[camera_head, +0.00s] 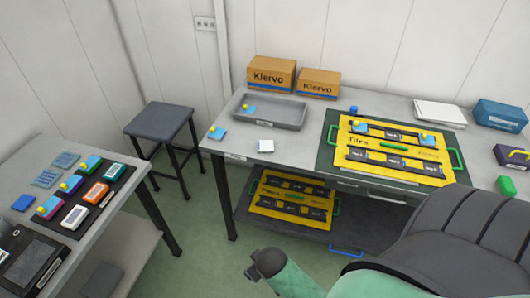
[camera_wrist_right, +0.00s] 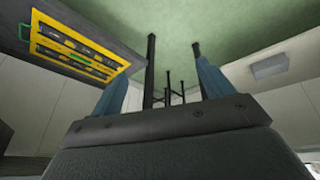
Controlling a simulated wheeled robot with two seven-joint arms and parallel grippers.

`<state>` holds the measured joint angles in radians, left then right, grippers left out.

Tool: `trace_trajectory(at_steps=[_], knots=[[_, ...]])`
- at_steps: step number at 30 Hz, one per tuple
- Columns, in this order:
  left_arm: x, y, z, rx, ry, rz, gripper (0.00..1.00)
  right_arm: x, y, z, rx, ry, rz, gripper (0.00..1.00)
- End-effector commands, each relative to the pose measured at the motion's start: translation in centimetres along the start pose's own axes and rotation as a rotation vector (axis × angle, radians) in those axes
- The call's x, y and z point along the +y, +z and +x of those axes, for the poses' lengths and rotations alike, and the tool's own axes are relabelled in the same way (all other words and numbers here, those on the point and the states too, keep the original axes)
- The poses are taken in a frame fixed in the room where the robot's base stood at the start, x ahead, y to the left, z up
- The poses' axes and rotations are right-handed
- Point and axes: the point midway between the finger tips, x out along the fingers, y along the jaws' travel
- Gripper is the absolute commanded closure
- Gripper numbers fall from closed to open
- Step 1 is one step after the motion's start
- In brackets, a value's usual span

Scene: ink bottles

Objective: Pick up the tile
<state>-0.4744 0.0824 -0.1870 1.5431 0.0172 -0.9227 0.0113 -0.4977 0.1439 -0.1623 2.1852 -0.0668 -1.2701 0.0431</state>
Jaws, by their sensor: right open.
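Several small square tiles lie on the far table (camera_head: 300,158). I cannot tell which tile is meant. My right gripper (camera_wrist_right: 160,75) shows in the right wrist view with its two blue fingers apart and nothing between them. My left gripper is not in view.
Two Klervo cartons (camera_head: 271,76) stand behind the tray. A second yellow board (camera_head: 292,210) lies on the lower shelf; one shows at upper left of the wrist view (camera_wrist_right: 42,50). A dark stool (camera_head: 158,118) and a side table (camera_head: 110,222) with coloured devices stand left. Green floor lies between.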

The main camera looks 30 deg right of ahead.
Motion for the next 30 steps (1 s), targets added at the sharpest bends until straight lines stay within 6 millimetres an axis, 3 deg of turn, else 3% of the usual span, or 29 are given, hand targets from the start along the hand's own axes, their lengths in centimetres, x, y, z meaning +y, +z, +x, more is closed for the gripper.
trace_trajectory(at_steps=[3, 9, 18, 24, 30], knots=[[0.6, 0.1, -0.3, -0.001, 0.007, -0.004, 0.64, 1.5, -4.3, -3.4, 0.118, 0.055, -0.012, 0.2], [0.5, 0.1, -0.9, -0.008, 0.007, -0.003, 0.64, 3.8, -12.2, -7.6, 0.366, 0.158, -0.045, 0.2], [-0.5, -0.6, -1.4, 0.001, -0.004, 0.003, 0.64, 5.0, -24.3, -13.4, 0.815, 0.275, -0.168, 0.2], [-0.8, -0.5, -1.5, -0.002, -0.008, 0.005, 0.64, 3.2, -32.7, -18.6, 1.2, 0.301, -0.379, 0.2], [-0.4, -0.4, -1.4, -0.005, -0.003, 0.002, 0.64, -0.6, -37.5, -22.1, 1.509, 0.242, -0.695, 0.2]])
